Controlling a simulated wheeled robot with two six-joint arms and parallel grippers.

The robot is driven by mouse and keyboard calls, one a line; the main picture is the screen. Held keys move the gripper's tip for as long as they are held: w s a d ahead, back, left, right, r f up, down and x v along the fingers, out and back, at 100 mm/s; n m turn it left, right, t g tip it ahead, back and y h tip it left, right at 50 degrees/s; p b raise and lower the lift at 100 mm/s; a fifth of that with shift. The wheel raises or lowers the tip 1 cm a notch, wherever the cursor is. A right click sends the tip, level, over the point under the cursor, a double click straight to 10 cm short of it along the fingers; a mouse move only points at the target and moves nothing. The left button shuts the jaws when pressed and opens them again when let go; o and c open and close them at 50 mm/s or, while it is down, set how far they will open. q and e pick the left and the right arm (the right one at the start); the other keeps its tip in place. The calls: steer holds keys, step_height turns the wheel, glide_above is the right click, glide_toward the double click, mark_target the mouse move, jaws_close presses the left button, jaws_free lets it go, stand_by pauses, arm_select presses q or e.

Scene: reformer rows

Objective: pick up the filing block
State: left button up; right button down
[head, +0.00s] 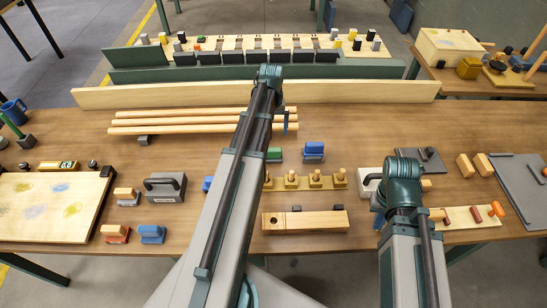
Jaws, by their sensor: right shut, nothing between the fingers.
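No object is marked as the filing block, and I cannot tell which it is. Candidates are small handled blocks: a wood-topped one (126,196), a red-based one (115,233) and a blue one (152,234) at left, and another blue one (313,152) near the middle. A long wooden block with a round hole (318,222) lies near the front edge. My right gripper (379,198), partly hidden by its own arm, is shut and empty beside a pale block at the right.
The brown workbench (210,178) is crowded. A peg rack (315,184) stands mid-bench, a handled grey block (165,187) at left, a pale board (45,208) at far left. Bare bench shows right of the rods.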

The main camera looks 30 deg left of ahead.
mark_target(273, 149)
arm_select(q)
step_height(273, 149, down, 7)
steer(key=b, duration=0.6)
steer(key=shift+r, duration=0.1)
arm_select(e)
step_height(273, 149, down, 7)
arm_select(q)
steer(key=f+b, duration=0.5)
steer(key=shift+w+d+f, duration=0.15)
steer(key=shift+d+f, duration=0.05)
arm_select(e)
step_height(273, 149, down, 5)
steer(key=shift+f, duration=0.1)
arm_select(q)
steer(key=shift+r, duration=0.1)
steer(key=c, duration=1.4)
steer(key=shift+o, duration=0.2)
steer(key=shift+r, duration=0.15)
arm_select(e)
steer(key=shift+r, duration=0.2)
